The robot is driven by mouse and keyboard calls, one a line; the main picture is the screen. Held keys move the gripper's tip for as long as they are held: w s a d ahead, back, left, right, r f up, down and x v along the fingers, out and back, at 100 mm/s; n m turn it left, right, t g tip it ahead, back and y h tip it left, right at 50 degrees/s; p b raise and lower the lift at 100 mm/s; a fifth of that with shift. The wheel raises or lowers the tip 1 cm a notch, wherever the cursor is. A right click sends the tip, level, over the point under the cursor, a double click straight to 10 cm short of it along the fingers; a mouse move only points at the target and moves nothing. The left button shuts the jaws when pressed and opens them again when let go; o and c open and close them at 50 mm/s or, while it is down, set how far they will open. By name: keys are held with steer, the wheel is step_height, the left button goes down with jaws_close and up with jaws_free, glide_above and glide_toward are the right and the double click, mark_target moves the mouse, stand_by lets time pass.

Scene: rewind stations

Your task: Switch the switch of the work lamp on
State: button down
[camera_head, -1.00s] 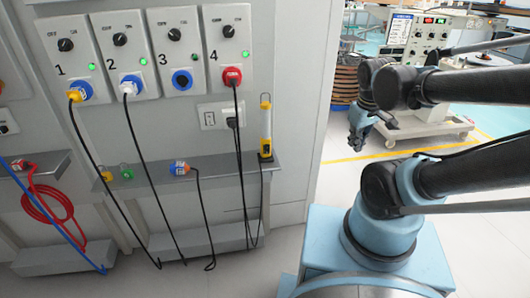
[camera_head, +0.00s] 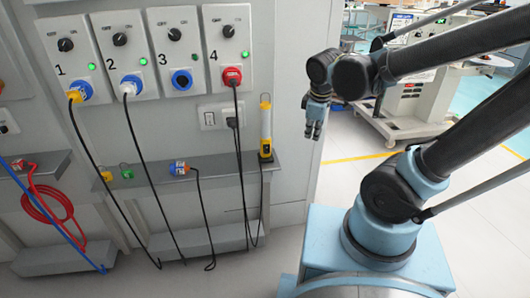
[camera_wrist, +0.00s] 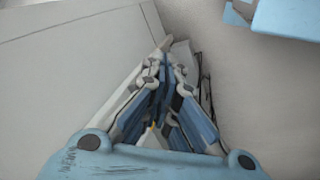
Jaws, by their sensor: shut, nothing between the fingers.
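The work lamp (camera_head: 265,128) stands upright at the right end of the wall shelf in the head view. It has a pale tube with a yellow cap and a yellow and dark base. Its switch is too small to tell, and I cannot see whether it is on. My gripper (camera_head: 312,131) hangs fingers down, to the right of the lamp and apart from it. In the wrist view my gripper (camera_wrist: 164,55) has its fingers closed together with nothing held. A small yellow spot shows between the finger links there; I cannot tell what it is.
The shelf (camera_head: 220,166) also carries a blue plug (camera_head: 180,168) left of the lamp. Numbered socket panels with plugs hang above it, and a wall outlet (camera_head: 208,119) is near the lamp. Black cables hang below. Open floor lies right of the wall.

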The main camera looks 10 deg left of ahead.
mark_target(267, 150)
steer(key=s+a+n, duration=0.3)
steer(key=a, duration=0.3)
steer(key=s+a+n+y, duration=0.1)
steer(key=s+a+n, duration=0.2)
steer(key=a, duration=0.4)
steer(key=shift+s+a+f+n, duration=0.2)
steer(key=shift+f+n, duration=0.1)
steer(key=shift+n, duration=0.2)
steer(key=shift+w+f, duration=0.1)
steer(key=shift+f, duration=0.05)
steer(key=shift+w+a+f, duration=0.5)
steer(key=shift+w+f, duration=0.6)
steer(key=shift+f, duration=0.5)
steer(key=shift+w+a+f, duration=0.45)
steer(key=shift+w+f, duration=0.6)
steer(key=shift+f, duration=0.6)
steer(key=shift+w+a+f, duration=0.5)
steer(key=shift+w+f, duration=0.6)
steer(key=shift+f, duration=0.5)
